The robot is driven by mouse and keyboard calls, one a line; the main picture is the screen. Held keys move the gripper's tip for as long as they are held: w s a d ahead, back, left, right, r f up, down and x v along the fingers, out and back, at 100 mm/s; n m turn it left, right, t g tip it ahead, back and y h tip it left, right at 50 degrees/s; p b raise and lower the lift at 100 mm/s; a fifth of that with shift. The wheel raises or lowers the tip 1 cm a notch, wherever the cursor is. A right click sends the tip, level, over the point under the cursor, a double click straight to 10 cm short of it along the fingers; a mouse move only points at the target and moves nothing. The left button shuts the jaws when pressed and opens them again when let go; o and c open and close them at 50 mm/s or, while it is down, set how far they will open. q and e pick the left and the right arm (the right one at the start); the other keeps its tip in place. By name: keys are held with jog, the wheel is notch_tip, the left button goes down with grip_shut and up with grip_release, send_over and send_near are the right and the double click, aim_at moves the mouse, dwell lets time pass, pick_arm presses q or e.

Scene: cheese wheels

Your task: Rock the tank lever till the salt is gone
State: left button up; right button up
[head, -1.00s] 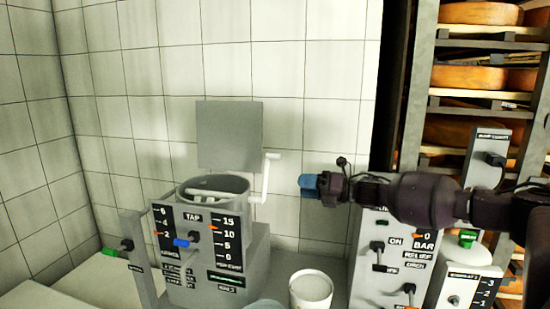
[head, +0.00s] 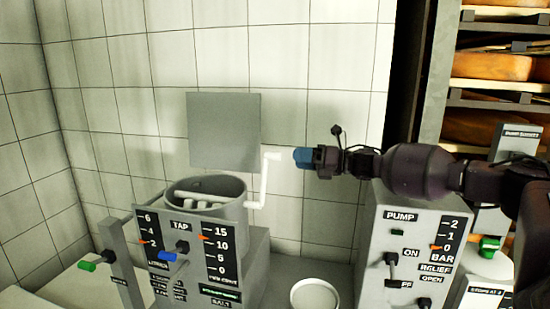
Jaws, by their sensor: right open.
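The grey tank (head: 208,195) stands left of centre, with white pieces inside its open top. A white crank-shaped lever (head: 265,180) rises at the tank's right side, its handle bent to the right at the top. The tank's front panel (head: 190,250) carries a TAP label, a litres scale, a percent scale with an orange pointer between 10 and 15, and a SALT label. My right gripper (head: 303,158) is open, its blue fingertips just right of the lever's handle; a small gap seems to show, but depth is unclear. My left gripper is out of view.
A pump panel (head: 405,215) with switches stands below my right arm. A white bucket (head: 315,293) sits between tank and pump. A post with a green-tipped handle (head: 87,266) stands at the left. Shelves of cheese wheels (head: 495,66) fill the right. The tiled wall is behind.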

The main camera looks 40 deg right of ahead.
aim_at(275, 156)
jog(key=shift+x, duration=3.8)
jog(key=shift+c, duration=0.4)
grip_shut()
